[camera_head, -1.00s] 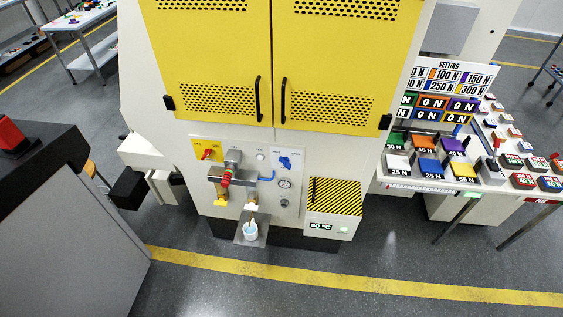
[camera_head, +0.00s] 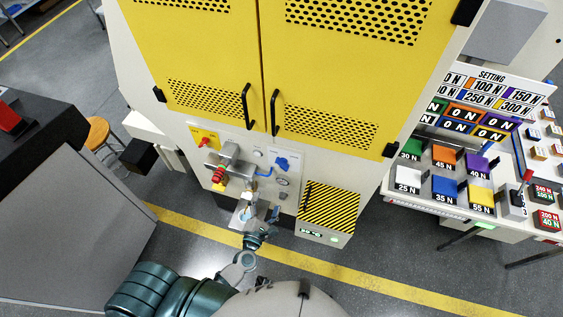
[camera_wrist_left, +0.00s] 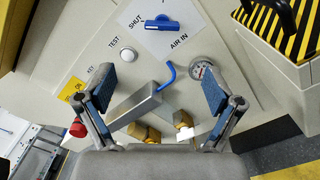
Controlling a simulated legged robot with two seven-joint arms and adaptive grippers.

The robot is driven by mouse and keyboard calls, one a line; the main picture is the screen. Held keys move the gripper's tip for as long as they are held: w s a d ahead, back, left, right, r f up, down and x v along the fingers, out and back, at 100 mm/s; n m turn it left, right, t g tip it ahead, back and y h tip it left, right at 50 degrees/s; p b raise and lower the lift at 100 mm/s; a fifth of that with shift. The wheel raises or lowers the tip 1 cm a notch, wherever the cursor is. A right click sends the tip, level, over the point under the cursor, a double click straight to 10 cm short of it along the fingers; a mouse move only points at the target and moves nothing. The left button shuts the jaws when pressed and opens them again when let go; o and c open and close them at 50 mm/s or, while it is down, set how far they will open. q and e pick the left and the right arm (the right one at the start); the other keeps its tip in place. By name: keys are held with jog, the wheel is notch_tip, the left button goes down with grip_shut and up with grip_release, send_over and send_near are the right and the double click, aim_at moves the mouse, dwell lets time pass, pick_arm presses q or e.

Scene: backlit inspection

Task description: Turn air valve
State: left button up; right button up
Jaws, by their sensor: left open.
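The air valve is a blue handle (camera_head: 283,163) on a light panel on the machine front. In the left wrist view the blue handle (camera_wrist_left: 162,24) lies crosswise at the top, between the labels SHUT and AIR IN. My left gripper (camera_head: 262,211) is in front of the lower panel, below the handle in the head view. In the left wrist view its two blue-padded fingers (camera_wrist_left: 156,76) are spread wide with nothing held between them. The handle is beyond the fingertips and apart from them. My right gripper is not in view.
A metal block with a red knob (camera_head: 218,174) and brass fittings (camera_wrist_left: 145,132) sticks out near the gripper. A bent blue tube (camera_wrist_left: 167,75) and a gauge (camera_wrist_left: 202,68) are close by. A striped box (camera_head: 328,212) juts out at right. A button table (camera_head: 440,187) stands further right.

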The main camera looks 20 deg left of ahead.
pick_arm(q)
send_near(281, 167)
jog(key=w, duration=0.3)
jog(key=w+d, duration=0.1)
jog(key=w, duration=0.2)
jog(key=w+p, duration=0.1)
jog(key=w, duration=0.2)
jog(key=shift+w+d, duration=0.1)
jog(key=shift+d, duration=0.05)
jog(key=shift+w+a+f, duration=0.1)
jog(key=shift+w+a, duration=0.3)
jog(key=shift+w, duration=0.15)
jog(key=shift+a, duration=0.45)
jog(key=shift+d, duration=0.25)
jog(key=c, duration=0.8)
jog(key=shift+d, duration=0.2)
jog(key=c, duration=0.3)
jog(key=shift+d, duration=0.1)
jog(key=shift+c, duration=0.2)
